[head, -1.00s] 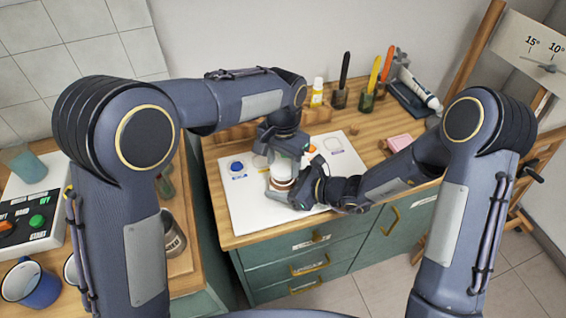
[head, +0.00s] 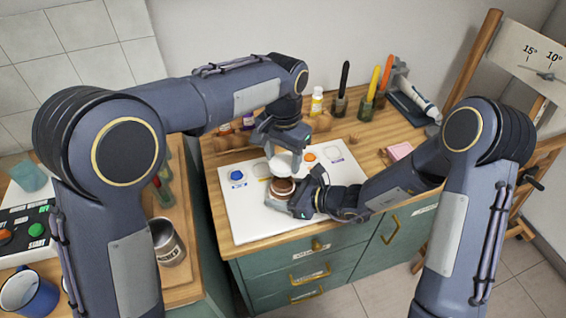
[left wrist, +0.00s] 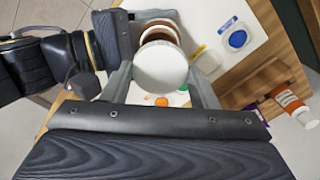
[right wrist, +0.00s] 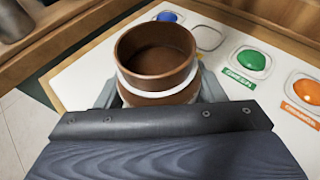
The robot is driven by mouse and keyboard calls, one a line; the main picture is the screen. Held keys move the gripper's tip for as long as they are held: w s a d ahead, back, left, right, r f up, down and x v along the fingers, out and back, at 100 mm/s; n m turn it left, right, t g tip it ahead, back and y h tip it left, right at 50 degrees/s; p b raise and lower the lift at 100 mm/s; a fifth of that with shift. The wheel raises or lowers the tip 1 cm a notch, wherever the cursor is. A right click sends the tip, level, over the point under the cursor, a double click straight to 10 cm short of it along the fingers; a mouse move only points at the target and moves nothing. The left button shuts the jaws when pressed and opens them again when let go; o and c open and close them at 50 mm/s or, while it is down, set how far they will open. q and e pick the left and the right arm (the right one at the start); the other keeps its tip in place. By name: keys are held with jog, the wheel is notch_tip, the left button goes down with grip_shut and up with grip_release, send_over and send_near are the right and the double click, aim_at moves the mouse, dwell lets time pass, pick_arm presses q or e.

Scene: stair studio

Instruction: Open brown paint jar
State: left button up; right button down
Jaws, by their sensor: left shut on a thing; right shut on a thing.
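The brown paint jar (head: 281,191) stands upright over the white board; its mouth is uncovered. In the right wrist view the jar (right wrist: 158,50) shows a brown inside and a white band around its neck. My right gripper (right wrist: 158,88) is shut around the jar's body from the side. The white lid (head: 287,163) is above the jar, apart from it. My left gripper (left wrist: 162,80) is shut on the lid, which also shows in the left wrist view (left wrist: 160,66) and partly covers the jar there.
Bottles and brush pots (head: 338,104) stand along the back. A pink block (head: 400,151) lies at right. The board's front part is clear.

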jog(key=shift+c, duration=1.3)
grip_release()
